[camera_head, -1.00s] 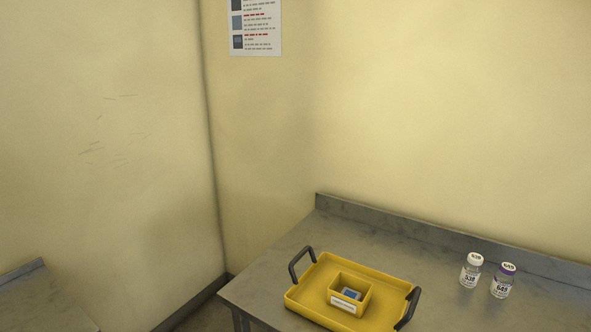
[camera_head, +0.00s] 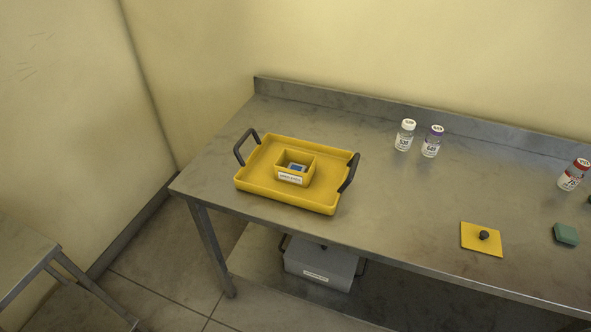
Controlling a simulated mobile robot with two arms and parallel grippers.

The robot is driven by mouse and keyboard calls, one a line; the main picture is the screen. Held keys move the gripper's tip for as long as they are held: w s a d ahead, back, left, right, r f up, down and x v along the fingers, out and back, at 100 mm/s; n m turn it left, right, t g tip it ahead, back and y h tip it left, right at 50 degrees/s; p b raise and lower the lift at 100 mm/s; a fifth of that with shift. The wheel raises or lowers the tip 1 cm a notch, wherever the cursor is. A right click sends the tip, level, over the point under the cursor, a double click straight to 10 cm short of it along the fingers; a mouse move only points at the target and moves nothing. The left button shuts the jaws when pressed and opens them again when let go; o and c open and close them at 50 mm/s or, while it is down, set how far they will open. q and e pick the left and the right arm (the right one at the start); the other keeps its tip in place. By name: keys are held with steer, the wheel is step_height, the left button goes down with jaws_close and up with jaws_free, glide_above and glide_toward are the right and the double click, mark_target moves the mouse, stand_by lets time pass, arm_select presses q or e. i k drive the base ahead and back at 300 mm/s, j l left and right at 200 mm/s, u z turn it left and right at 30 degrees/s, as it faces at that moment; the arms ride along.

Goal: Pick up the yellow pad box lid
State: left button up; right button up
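The yellow pad box lid (camera_head: 471,241) is a flat yellow square with a dark round knob (camera_head: 484,235). It lies on the metal table near its front edge, at the lower right. The open yellow pad box (camera_head: 308,171), with a white label and something blue and grey inside, stands in a yellow tray (camera_head: 262,182) with two dark handles, left of the lid. Neither of my grippers shows in the head view.
Two vials, one white-capped (camera_head: 404,136) and one purple-capped (camera_head: 432,142), stand toward the back. A red-capped vial (camera_head: 572,176) and a green block (camera_head: 566,235) are at the right. A grey box (camera_head: 320,265) sits on the lower shelf. Table (camera_head: 390,205) between tray and lid is clear.

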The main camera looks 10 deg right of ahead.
mark_target(478, 238)
steer(key=z, duration=1.85)
steer(key=u, duration=1.45)
steer(key=k+l+u, duration=0.1)
steer(key=k+l, duration=0.15)
steer(key=l, duration=0.2)
steer(key=k+l+u, duration=0.1)
steer(key=k+l, duration=0.15)
steer(key=l, duration=0.15)
steer(key=k+l+u, duration=0.1)
steer(key=k+l, duration=0.2)
steer(key=l, duration=0.1)
